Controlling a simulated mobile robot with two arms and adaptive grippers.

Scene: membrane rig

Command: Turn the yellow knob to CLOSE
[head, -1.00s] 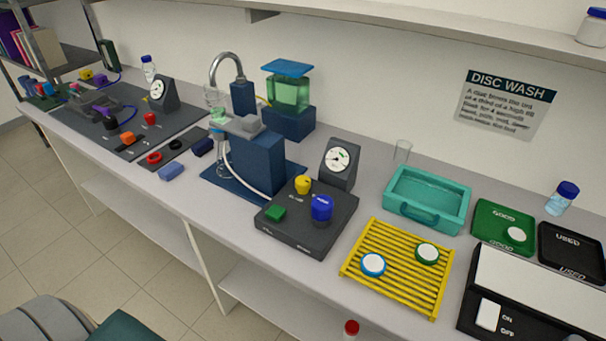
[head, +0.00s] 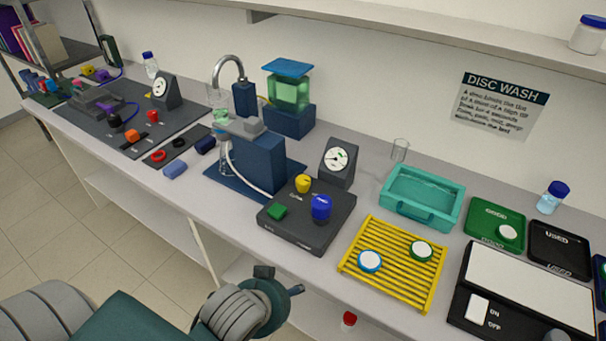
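The yellow knob (head: 303,184) stands at the back left of a dark control box (head: 300,240) on the bench. My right gripper is not in view. Nothing touches the yellow knob.
A dial gauge (head: 338,161) stands behind the box. A blue pump stand (head: 257,163) is at its left, with a pale hose. A yellow rack (head: 383,290) with two discs, a teal tray (head: 419,205) and a scale (head: 530,285) are to the right.

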